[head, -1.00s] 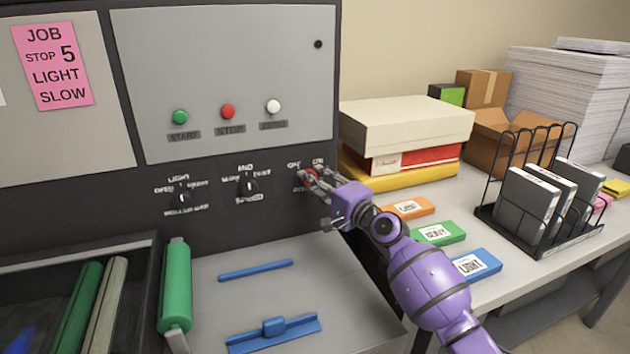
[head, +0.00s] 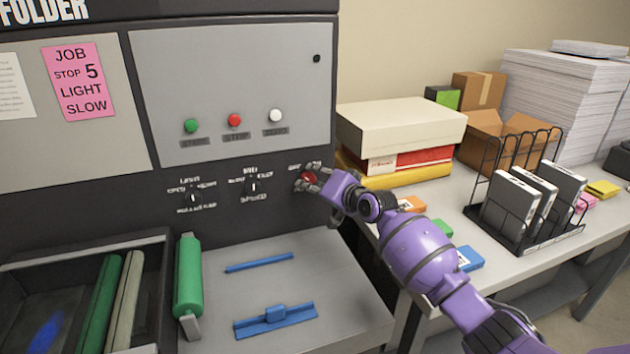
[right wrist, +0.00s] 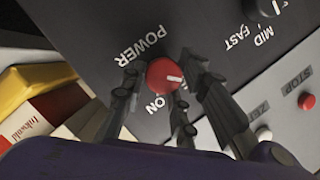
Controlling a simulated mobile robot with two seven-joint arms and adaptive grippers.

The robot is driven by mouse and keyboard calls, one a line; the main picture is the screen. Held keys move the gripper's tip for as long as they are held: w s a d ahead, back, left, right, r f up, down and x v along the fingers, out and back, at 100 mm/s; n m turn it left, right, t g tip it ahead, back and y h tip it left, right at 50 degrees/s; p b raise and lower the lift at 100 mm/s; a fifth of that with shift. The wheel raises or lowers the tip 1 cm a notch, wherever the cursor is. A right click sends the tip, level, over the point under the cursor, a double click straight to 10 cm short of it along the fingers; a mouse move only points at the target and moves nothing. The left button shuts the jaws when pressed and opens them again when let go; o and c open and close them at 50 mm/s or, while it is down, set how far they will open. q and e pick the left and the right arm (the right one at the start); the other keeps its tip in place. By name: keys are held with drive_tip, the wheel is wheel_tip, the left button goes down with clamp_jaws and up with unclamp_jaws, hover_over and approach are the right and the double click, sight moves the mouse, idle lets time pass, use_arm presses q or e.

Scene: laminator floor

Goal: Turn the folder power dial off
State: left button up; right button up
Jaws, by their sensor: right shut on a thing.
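The red power dial (head: 308,180) sits at the lower right of the folder's dark panel. In the right wrist view the red dial (right wrist: 164,77) shows between my fingers. My left gripper is not in view.
Two black dials (head: 253,187) and green, red and white buttons (head: 235,120) are on the panel left of my gripper. A side table holds stacked boxes (head: 400,128), coloured labelled blocks and a wire rack (head: 520,205). Below is a grey tray with blue bars (head: 275,320).

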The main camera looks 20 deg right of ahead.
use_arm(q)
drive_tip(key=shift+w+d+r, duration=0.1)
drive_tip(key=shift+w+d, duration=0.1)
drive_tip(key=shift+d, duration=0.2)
use_arm(e)
drive_tip(key=shift+s+d+f, duration=0.15)
drive_tip(key=shift+f, duration=0.6)
drive_tip(key=o, duration=1)
drive_tip(key=shift+c, duration=0.2)
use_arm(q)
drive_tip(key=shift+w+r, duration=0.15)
use_arm(e)
drive_tip(key=shift+o, duration=0.2)
drive_tip(key=shift+d, duration=0.1)
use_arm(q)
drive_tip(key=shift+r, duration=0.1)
use_arm(e)
drive_tip(key=shift+r, duration=0.1)
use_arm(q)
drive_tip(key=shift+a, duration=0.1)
use_arm(e)
drive_tip(key=shift+r, duration=0.2)
drive_tip(key=shift+s+r, duration=0.1)
drive_tip(key=shift+s, duration=0.05)
drive_tip(key=v, duration=1.1)
drive_tip(key=shift+s+r, duration=0.3)
drive_tip(key=shift+r, duration=0.05)
